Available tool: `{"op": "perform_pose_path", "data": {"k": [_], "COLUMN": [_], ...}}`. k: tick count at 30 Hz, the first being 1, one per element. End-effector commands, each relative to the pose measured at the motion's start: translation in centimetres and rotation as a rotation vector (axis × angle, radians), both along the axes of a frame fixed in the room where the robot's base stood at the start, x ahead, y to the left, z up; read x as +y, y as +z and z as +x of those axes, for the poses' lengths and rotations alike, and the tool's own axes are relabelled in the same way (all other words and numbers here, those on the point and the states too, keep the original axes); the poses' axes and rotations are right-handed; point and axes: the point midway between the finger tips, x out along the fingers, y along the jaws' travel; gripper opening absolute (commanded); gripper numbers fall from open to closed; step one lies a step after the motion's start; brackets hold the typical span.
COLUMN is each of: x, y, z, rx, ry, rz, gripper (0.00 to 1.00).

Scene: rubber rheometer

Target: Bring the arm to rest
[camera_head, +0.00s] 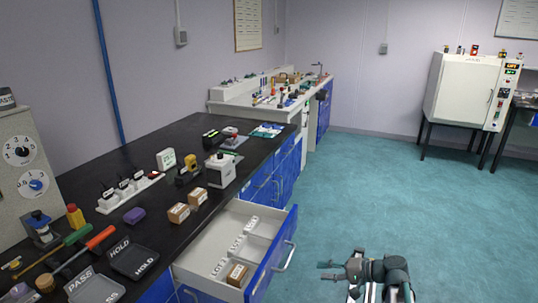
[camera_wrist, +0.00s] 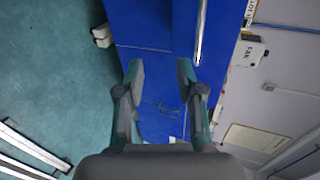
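My gripper (camera_head: 326,271) is low over the green floor at the bottom right of the head view, with its fingers pointing left. It is to the right of the open drawer and apart from it. In the wrist view my gripper (camera_wrist: 160,72) has its two fingers spread apart. Nothing is between the fingertips; blue cabinet fronts (camera_wrist: 150,25) show beyond them. My arm (camera_head: 392,272) is folded at the bottom edge, and its lower part is cut off by the frame.
A blue-fronted drawer (camera_head: 270,262) stands open from the black bench (camera_head: 95,178), with a small brown box (camera_head: 237,274) inside. Two more boxes stand on the bench. A white oven (camera_head: 465,90) stands at the back right. The floor (camera_head: 360,190) between is clear.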

Motion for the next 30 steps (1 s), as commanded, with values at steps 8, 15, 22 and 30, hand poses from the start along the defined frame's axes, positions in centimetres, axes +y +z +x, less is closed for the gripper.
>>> {"op": "perform_pose_path", "data": {"k": [8, 15, 22, 30], "x": [1.2, 2.5, 3.1, 4.0], "y": [-14.4, -22.1, -25.4, -26.1], "z": [-9.1, -19.1, -29.1, -38.8], "rx": [0.339, 0.54, 0.663, 0.75], "ry": [0.07, 0.241, 0.453, 0.69], "rz": [-0.388, -0.668, -0.886, -1.01], "gripper": [0.37, 0.37, 0.37, 0.37]}}
